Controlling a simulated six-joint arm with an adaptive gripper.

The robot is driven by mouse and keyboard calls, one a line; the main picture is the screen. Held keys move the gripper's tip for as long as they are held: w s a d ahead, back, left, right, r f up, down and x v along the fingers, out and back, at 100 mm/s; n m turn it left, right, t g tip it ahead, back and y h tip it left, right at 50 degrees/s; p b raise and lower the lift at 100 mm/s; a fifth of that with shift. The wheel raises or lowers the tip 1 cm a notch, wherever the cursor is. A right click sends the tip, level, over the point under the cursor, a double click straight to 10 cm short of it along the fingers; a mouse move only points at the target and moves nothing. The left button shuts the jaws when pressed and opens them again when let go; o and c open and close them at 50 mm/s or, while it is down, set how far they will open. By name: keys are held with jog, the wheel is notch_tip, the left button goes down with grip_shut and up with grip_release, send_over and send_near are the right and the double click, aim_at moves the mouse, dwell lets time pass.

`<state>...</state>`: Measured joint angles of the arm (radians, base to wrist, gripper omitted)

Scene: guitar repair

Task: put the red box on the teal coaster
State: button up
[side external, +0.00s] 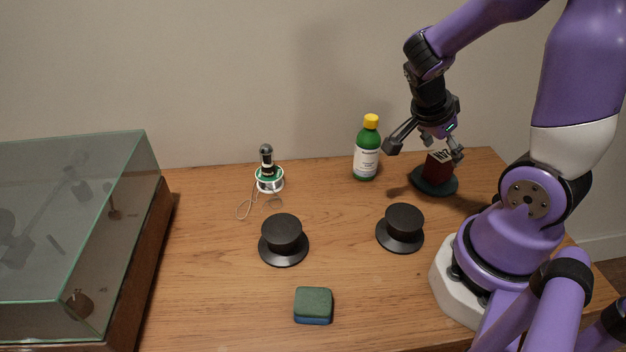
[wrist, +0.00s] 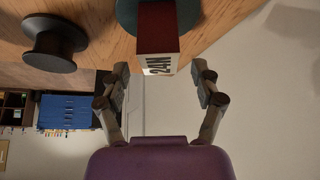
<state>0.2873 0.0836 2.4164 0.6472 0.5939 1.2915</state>
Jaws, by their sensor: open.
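The red box (side external: 436,168) stands upright on the dark teal coaster (side external: 449,188) at the back right of the table. Its top has a white label with dark lettering. In the wrist view, the red box (wrist: 157,28) is at the top centre, with part of the teal coaster (wrist: 126,14) behind it. My gripper (side external: 425,153) is open just above the box, its fingers spread wide. In the wrist view my gripper (wrist: 160,78) has a finger on either side of the box's labelled end, with gaps between. The far edge of the coaster is partly hidden.
A green bottle (side external: 367,152) with a yellow cap stands left of the coaster.

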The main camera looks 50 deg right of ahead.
jog(key=w+a+r+n+t+y, duration=0.2)
jog(key=a+r+n+t, duration=0.2)
jog(key=a+n, duration=0.5)
jog(key=w+a+r+n+t+y, duration=0.3)
jog(key=a+r+n, duration=0.4)
jog(key=n, duration=0.6)
jog(key=shift+a+n+t+y, duration=0.3)
jog(key=shift+a+t, duration=0.1)
jog(key=shift+a, duration=0.6)
